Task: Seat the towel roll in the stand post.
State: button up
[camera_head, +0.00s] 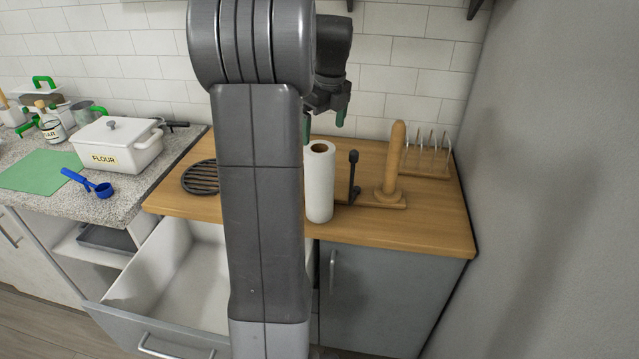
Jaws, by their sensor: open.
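The white towel roll (319,190) stands upright on the wooden counter, just right of my arm, with its brown core hole facing up. The stand (395,165) is to its right: a wooden post with a rounded top rises from a flat wooden base. A thin dark upright arm (353,175) stands between the roll and the post. The roll is apart from the post. My gripper (324,124) is above the roll, pointing down, with green fingertips. It is open and holds nothing. My arm partly hides the roll's left surroundings.
A toast rack (428,155) is behind the post on the right. A round black trivet (200,177) lies left of my arm. An open drawer (180,270) juts out below the counter. A grey wall bounds the right. The counter's front right is clear.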

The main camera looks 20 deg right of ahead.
aim_at(321, 144)
jog(key=f, duration=0.5)
jog(key=shift+w+a+f, duration=0.2)
jog(key=shift+w+f, duration=0.1)
jog(key=f, duration=0.2)
jog(key=f+p, duration=0.2)
jog(key=f, duration=0.1)
jog(key=shift+w+a+f, duration=0.1)
jog(key=shift+a+f, duration=0.15)
jog(key=shift+f, duration=0.1)
jog(key=shift+r, duration=0.15)
jog(key=c, duration=1.5)
